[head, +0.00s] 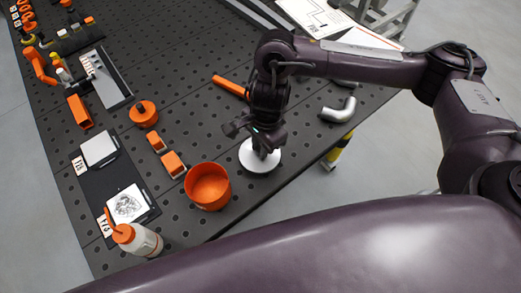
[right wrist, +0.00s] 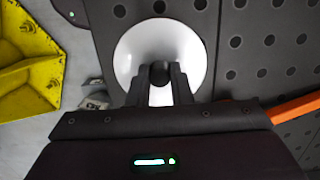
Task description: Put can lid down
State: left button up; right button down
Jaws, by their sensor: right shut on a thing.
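The can lid (head: 260,157) is a white round disc at the table's near edge in the head view. It also shows in the right wrist view (right wrist: 190,55), with a dark round knob (right wrist: 159,73) at its middle. My right gripper (head: 266,150) points down over the lid, and its two fingers are shut on the knob. The lid looks level and at or very near the table top; I cannot tell if it touches. An open orange can (head: 208,187) stands just left of the lid. My left gripper is not in view.
The dark perforated table (head: 190,120) carries orange blocks (head: 172,164), an orange bar (head: 229,86), a bent silver pipe (head: 339,110) and a white bottle with an orange top (head: 137,239). In the right wrist view a yellow object (right wrist: 28,60) lies beyond the table edge.

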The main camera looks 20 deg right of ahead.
notch_tip(320, 180, down, 3)
jog(key=shift+r, duration=0.1)
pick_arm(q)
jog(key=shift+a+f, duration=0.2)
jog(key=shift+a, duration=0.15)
pick_arm(e)
jog(key=shift+b, duration=0.3)
jog(key=c, duration=1.3)
grip_release()
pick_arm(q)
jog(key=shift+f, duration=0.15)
